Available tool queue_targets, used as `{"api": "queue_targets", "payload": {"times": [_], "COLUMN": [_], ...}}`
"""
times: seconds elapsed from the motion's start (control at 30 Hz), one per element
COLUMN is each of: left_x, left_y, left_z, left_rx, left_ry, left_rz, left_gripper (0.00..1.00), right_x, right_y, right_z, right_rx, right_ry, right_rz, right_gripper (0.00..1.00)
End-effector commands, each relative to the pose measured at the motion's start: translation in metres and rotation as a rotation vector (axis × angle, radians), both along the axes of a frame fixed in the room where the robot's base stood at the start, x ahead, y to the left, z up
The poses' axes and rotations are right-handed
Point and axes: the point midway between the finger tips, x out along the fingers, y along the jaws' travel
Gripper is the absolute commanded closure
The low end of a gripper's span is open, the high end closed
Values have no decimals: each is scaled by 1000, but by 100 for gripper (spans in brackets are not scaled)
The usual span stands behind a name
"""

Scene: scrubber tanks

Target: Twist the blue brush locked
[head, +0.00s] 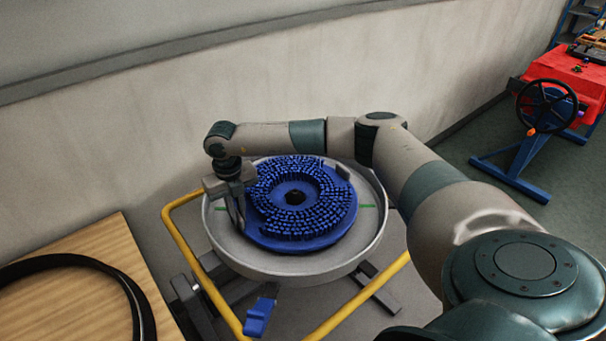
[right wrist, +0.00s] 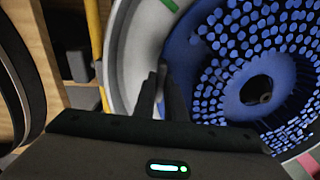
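The blue brush (head: 327,231) is a round disc with bristle tufts facing up and a dark hole at its centre. It lies flat in a grey round pan (head: 222,238), which has green marks on either side. The brush also shows in the right wrist view (right wrist: 181,62). My right gripper (head: 238,226) points down at the brush's left edge. In the right wrist view its two dark fingers (right wrist: 162,82) are close together at the brush's rim, one on the pan side and one on the brush side. Whether they clamp the rim is unclear. My left gripper is out of view.
A yellow tubular frame (head: 205,279) surrounds the pan, with a blue pedal (head: 259,314) in front. A wooden table (head: 95,248) with a black ring (head: 133,292) stands at the left. A wall is close behind. A blue stand with a black handwheel (head: 546,106) is far right.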

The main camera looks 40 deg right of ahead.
Motion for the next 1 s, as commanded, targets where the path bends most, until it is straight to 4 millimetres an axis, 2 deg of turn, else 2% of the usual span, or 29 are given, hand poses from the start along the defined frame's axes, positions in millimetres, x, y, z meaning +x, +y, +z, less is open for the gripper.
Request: {"api": "queue_targets", "payload": {"times": [1.0], "left_x": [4], "left_y": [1], "left_z": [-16], "left_rx": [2], "left_ry": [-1], "left_rz": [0], "left_gripper": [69], "right_x": [26], "right_y": [-7], "right_z": [-3], "right_rx": [0], "right_ry": [-1], "right_rz": [-146], "right_gripper": [100]}}
